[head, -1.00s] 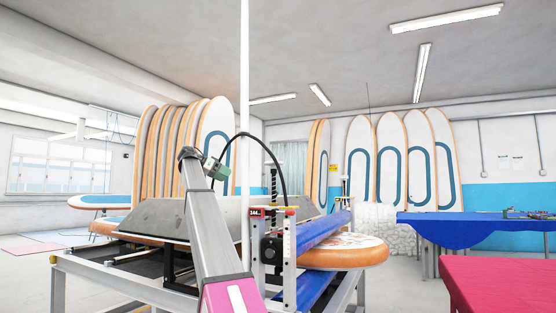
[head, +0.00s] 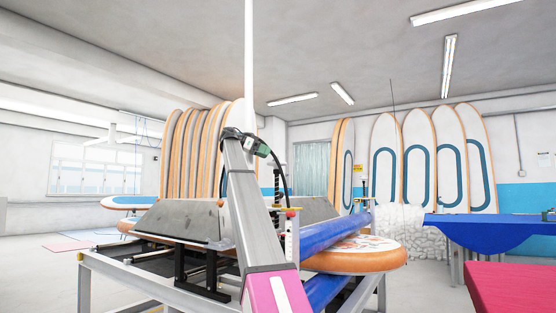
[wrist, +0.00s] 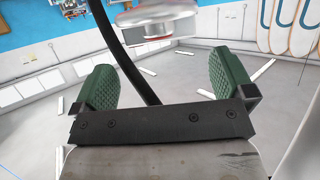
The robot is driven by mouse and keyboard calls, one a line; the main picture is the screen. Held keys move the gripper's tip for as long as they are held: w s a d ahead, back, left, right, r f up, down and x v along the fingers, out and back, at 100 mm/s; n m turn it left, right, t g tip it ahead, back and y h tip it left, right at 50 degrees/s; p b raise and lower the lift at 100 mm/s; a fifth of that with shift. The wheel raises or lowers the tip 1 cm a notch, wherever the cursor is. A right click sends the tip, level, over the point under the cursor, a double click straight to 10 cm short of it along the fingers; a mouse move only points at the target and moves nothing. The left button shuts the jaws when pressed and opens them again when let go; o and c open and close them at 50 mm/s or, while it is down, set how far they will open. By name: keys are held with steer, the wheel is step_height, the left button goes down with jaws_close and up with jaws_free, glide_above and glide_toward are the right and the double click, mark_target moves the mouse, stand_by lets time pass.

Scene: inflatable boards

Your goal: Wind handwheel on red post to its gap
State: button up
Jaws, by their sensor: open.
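My gripper (head: 262,150), with green pads, is at the top of my raised arm in the head view, above the machine. In the wrist view my gripper (wrist: 165,78) is open, its two ribbed green pads wide apart with nothing between them. A round silver disc with a red part under it (wrist: 155,14), possibly the handwheel, is at the top edge of the wrist view, beyond the pads and apart from them. In the head view a small red cap (head: 290,213) tops a pale post beside a black threaded rod (head: 277,187). My arm hides part of this area; the gap cannot be made out.
The machine frame (head: 125,285) carries blue rollers (head: 325,233) and an orange-edged board (head: 360,257). A blue-covered table (head: 480,230) and a red-covered table (head: 515,290) stand at the right. Boards lean at the back. A black cable (wrist: 120,50) crosses the wrist view.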

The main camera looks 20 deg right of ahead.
mark_target(277, 157)
steer(key=shift+x, duration=3.15)
steer(key=c, duration=0.6)
